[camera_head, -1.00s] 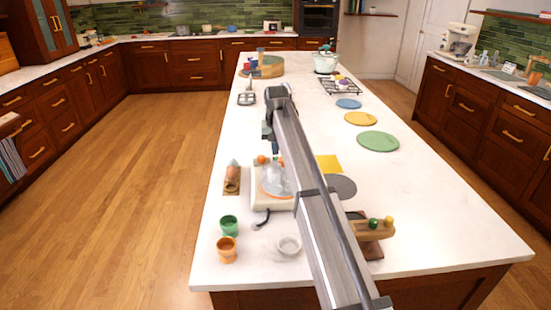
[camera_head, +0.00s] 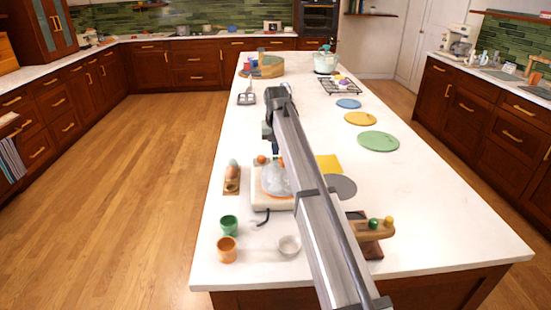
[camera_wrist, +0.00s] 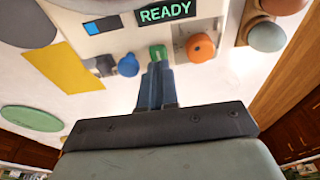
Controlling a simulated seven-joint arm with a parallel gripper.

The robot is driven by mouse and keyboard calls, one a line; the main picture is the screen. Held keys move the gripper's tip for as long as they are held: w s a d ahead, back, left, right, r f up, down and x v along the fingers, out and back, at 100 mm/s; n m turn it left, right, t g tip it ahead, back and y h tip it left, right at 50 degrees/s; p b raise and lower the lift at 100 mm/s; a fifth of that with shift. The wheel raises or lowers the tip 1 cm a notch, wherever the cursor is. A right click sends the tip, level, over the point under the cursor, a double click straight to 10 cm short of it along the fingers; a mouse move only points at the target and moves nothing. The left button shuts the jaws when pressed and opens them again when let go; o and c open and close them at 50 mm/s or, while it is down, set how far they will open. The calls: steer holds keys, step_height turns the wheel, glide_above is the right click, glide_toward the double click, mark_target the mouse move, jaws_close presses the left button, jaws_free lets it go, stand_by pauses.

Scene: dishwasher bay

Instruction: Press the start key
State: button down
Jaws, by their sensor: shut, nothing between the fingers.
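A white appliance (camera_wrist: 100,40) with a lit READY display (camera_wrist: 165,12) fills the top of the wrist view. It also stands on the island in the head view (camera_head: 258,202), under a clear dome (camera_head: 276,180). Its side carries a green key (camera_wrist: 158,51), a blue knob (camera_wrist: 128,66) and an orange knob (camera_wrist: 200,47). No label names the start key. My gripper (camera_wrist: 157,68) is shut and empty, its tips in line with the green key and overlapping its lower edge in the picture. I cannot tell whether they touch it. In the head view my arm hides part of the appliance.
A wooden egg holder (camera_head: 231,182) stands left of the appliance. A green cup (camera_head: 229,226), an orange cup (camera_head: 227,249) and a small white bowl (camera_head: 289,246) are in front. A yellow mat (camera_head: 329,165) and grey disc (camera_head: 341,187) lie to the right.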

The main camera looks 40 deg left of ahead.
steer(key=shift+f, duration=0.8)
steer(key=shift+r, duration=0.1)
stand_by(0.4)
steer(key=shift+r, duration=0.75)
step_height(320, 180, up, 15)
stand_by(1.4)
stand_by(0.4)
